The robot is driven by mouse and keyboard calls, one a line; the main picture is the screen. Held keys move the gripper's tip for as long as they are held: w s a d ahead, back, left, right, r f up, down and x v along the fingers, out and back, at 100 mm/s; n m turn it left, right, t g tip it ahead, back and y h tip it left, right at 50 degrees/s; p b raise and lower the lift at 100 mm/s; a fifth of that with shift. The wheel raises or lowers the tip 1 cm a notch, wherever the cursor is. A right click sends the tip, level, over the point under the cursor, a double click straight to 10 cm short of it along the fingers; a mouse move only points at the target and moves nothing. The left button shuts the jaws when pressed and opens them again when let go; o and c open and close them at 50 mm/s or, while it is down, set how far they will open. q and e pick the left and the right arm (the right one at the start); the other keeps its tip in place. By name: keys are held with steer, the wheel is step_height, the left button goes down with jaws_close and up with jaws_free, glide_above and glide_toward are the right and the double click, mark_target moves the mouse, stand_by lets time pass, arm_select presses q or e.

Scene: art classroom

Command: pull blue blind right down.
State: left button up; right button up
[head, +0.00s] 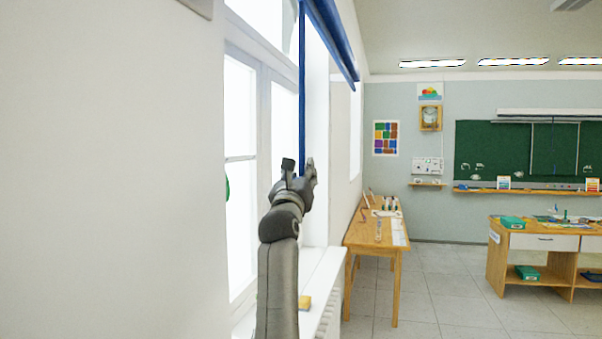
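The blue blind (333,38) is a dark blue roll high at the top of the window, running from the top edge of the head view down toward the right. A thin straight blue strip (302,105) hangs from it in front of the window. My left gripper (299,164) is raised at the strip's lower end, fingers pointing up. Its two fingers stand apart, and the strip appears to run down between them; whether they touch it cannot be told. The strip's lowest part is hidden at the gripper. My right gripper is not in view.
A wooden table (372,236) stands beyond along the wall. A desk (545,243) stands at the right. Floor between them is clear.

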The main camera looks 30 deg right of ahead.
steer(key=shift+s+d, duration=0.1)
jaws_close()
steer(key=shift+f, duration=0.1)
